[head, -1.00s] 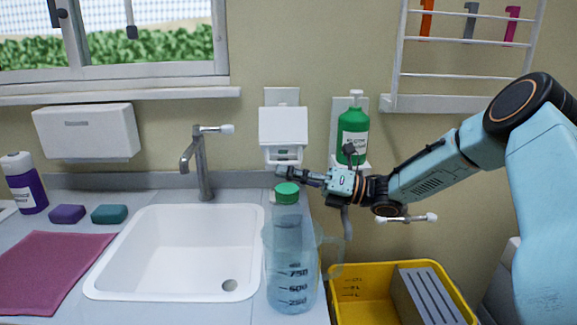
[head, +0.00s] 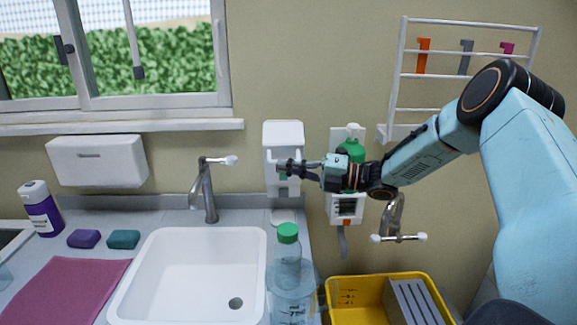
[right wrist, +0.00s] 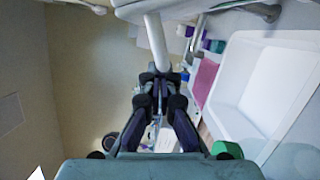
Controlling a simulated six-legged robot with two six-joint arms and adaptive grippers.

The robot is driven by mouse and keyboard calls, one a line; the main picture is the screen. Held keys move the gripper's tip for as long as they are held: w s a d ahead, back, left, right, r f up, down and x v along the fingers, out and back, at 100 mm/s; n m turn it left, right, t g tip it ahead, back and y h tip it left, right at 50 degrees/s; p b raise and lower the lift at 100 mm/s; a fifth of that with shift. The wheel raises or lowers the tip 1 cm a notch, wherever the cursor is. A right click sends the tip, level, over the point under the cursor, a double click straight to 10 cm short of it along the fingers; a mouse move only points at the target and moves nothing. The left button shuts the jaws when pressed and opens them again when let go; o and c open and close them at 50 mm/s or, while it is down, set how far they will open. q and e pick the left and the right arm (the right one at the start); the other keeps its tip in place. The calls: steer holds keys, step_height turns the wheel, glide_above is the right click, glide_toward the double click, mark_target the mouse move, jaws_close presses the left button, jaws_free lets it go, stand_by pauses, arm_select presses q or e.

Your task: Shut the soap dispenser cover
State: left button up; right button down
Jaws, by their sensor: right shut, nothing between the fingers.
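The white soap dispenser (head: 283,138) is on the wall behind the sink, right of the tap. Its front cover (head: 284,150) now stands upright against the body and looks closed or nearly so; I cannot tell if any gap is left. My right gripper (head: 284,168) reaches in from the right, shut and empty, with its fingertips at the cover's lower front, seemingly touching it. The fingers hide part of the front. In the right wrist view my shut fingers (right wrist: 160,82) meet a white bar at the dispenser (right wrist: 155,42). My left gripper is not in view.
A green bottle (head: 352,150) in a wall holder is partly behind my right gripper. A clear bottle with a green cap (head: 288,233) stands below it by the sink (head: 150,270). A yellow crate (head: 345,300) is at lower right. A tap (head: 207,195) rises left of the dispenser.

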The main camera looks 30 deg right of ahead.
mark_target(287, 143)
steer(key=shift+w+d+r+m+p, duration=0.35)
steer(key=shift+w+r+m+p, duration=0.15)
steer(key=shift+w+r+m, duration=0.1)
steer(key=shift+w+d+r+m+p, duration=0.35)
steer(key=shift+w+r+m+p, duration=0.15)
steer(key=shift+w+r, duration=0.1)
steer(key=shift+w+d+r+m+h, duration=0.1)
steer(key=shift+w+d+m+h, duration=0.1)
steer(key=shift+w+m+h, duration=0.1)
steer(key=shift+w+d+r+g, duration=0.15)
steer(key=shift+w+g, duration=0.1)
steer(key=shift+g, duration=0.05)
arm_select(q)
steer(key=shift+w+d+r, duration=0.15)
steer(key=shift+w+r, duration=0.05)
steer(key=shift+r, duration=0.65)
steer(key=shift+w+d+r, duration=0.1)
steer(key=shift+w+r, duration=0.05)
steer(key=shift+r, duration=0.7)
arm_select(e)
steer(key=shift+w+d+r, duration=0.35)
steer(key=shift+w+d, duration=0.05)
steer(key=shift+w, duration=0.3)
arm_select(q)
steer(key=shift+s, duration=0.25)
arm_select(e)
steer(key=shift+a, duration=0.15)
